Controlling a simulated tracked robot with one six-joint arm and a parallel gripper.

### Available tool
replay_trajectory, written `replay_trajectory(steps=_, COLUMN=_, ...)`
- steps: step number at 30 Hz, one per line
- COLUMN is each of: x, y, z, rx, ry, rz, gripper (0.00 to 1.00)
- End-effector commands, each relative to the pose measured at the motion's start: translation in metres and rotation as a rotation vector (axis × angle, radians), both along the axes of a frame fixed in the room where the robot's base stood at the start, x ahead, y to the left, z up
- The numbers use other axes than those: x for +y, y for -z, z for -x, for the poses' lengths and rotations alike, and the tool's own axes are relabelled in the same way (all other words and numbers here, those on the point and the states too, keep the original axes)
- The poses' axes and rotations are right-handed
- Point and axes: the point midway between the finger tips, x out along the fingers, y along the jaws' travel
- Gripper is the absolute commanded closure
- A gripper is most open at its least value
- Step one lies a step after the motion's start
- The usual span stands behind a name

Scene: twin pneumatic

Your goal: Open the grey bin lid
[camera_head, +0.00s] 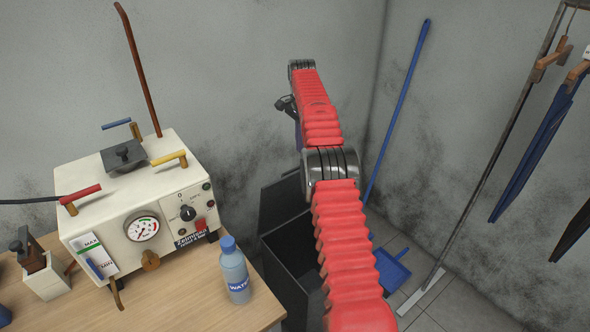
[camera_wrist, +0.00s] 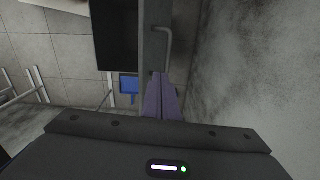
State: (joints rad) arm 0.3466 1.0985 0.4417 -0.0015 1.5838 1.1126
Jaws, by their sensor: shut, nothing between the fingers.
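The dark grey bin (camera_head: 290,268) stands on the floor right of the table, partly hidden by my arm. Its inside shows dark from above in the head view. The grey lid (camera_head: 283,203) appears raised, standing steeply at the bin's far left side near the wall. In the wrist view the lid shows as a narrow grey strip (camera_wrist: 153,45) with a bent metal handle (camera_wrist: 168,45), beside the black bin opening (camera_wrist: 115,35). My gripper (camera_wrist: 161,76) is shut and empty, its purple fingers close below the handle; I cannot tell whether they touch. My arm hides most of it in the head view.
A wooden table (camera_head: 200,300) at left holds a cream machine (camera_head: 140,200) and a blue water bottle (camera_head: 234,270). A blue dustpan (camera_head: 391,268) and a blue pole (camera_head: 400,105) stand right of my arm. Walls close in behind the bin.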

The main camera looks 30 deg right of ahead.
Motion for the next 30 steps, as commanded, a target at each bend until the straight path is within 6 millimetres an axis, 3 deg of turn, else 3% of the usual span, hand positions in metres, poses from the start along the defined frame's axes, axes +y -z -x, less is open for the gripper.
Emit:
replay_trajectory(steps=6, x=-0.003, y=-0.028, z=0.011, rx=-0.05, ry=0.108, rz=-0.03, gripper=1.0)
replay_trajectory(steps=15, x=0.001, y=-0.05, z=0.027, rx=-0.126, ry=0.341, rz=-0.092, gripper=1.0)
replay_trajectory(steps=22, x=0.006, y=-0.054, z=0.041, rx=-0.177, ry=0.566, rz=-0.152, gripper=1.0)
replay_trajectory(steps=30, x=0.017, y=-0.043, z=0.059, rx=-0.224, ry=0.884, rz=-0.24, gripper=1.0)
